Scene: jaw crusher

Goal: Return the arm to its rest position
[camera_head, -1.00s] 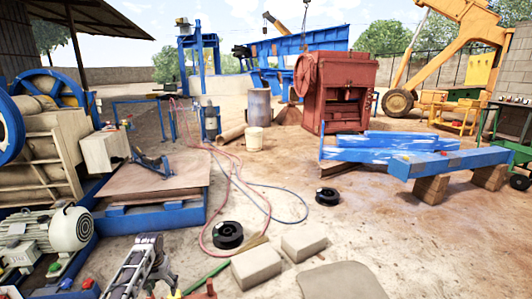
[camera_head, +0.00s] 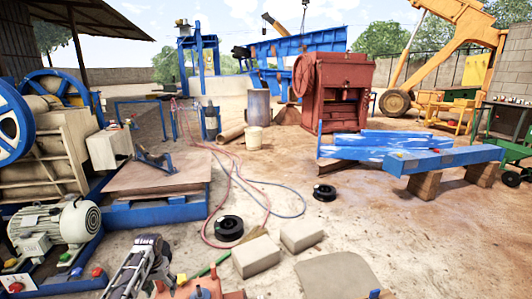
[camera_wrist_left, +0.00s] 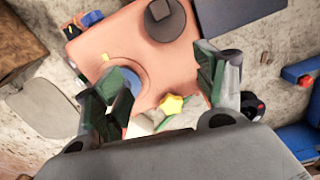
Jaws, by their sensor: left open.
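My left gripper (camera_head: 143,266) shows at the bottom of the head view, left of centre, as a grey and black jointed form. In the left wrist view its two green-padded fingers (camera_wrist_left: 168,82) are spread apart with nothing gripped between them. Beyond the fingers is an orange-red surface (camera_wrist_left: 113,48) with a blue disc, a dark block and a yellow star-shaped knob (camera_wrist_left: 172,104). I cannot tell how far the fingers are from it. My right gripper is not in view.
An orange-red thing (camera_head: 228,294) is cut off by the head view's bottom edge. Two pale blocks (camera_head: 257,257) (camera_head: 302,235) and a black spool (camera_head: 229,228) lie ahead. An electric motor (camera_head: 62,229) stands left.

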